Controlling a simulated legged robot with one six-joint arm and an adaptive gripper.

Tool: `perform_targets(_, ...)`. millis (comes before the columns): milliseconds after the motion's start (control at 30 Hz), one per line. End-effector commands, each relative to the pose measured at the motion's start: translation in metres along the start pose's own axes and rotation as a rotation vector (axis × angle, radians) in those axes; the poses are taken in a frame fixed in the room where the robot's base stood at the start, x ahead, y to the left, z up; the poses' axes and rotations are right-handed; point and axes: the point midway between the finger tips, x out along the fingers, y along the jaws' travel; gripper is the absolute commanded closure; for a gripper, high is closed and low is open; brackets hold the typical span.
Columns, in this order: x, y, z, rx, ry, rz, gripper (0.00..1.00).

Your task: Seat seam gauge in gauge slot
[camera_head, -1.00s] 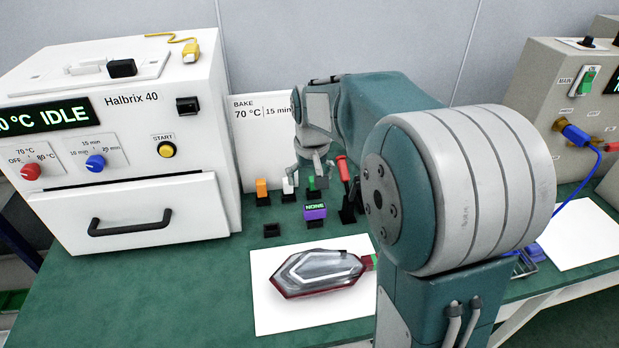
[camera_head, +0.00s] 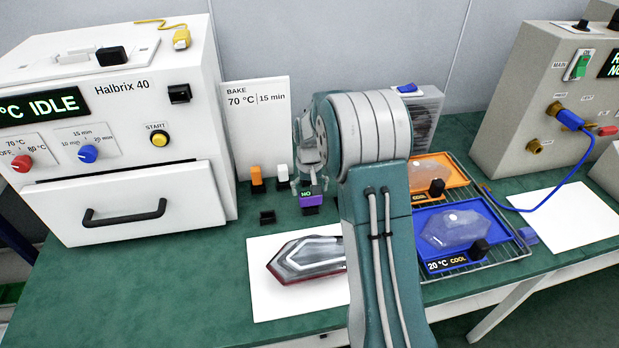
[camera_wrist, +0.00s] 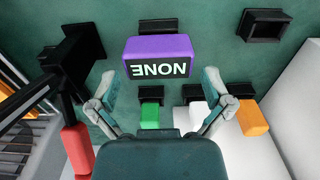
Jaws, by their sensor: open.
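A purple block (camera_head: 311,199) with a display, which I take to be the seam gauge, sits at a black holder behind the white sheet. In the wrist view the purple block (camera_wrist: 158,55) reads "NONE", upside down. An empty black square socket (camera_head: 267,217), possibly the gauge slot, lies left of it; it also shows in the wrist view (camera_wrist: 264,25). My gripper (camera_wrist: 160,88) is open and empty, its fingers spread to either side, with the block just beyond the fingertips. In the head view my gripper (camera_head: 308,178) hangs just above the block, partly hidden by my arm.
Orange (camera_wrist: 252,118), white (camera_wrist: 199,115) and green (camera_wrist: 150,115) blocks stand in black holders close by. A black stand (camera_wrist: 78,55) and red handle (camera_wrist: 77,150) are at left. A tail lamp (camera_head: 305,258) lies on the white sheet. The oven (camera_head: 120,130) stands left.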

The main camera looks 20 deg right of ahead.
Motion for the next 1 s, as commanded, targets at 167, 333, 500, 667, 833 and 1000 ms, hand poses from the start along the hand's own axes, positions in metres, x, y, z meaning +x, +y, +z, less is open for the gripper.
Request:
perform_targets(167, 0.026, 0.000, 0.001, 0.000, -0.004, 0.000, 0.00)
perform_targets(333, 0.035, 0.000, 0.001, 0.000, 0.000, 0.000, 0.00)
perform_targets(500, 0.036, 0.000, 0.001, 0.000, 0.000, 0.000, 0.00)
perform_targets(667, 0.036, 0.000, 0.000, 0.000, 0.000, 0.000, 0.31)
perform_targets(833, 0.036, 0.000, 0.000, 0.000, 0.000, 0.000, 0.14)
perform_targets(1000, 0.036, 0.000, 0.000, 0.000, 0.000, 0.000, 0.67)
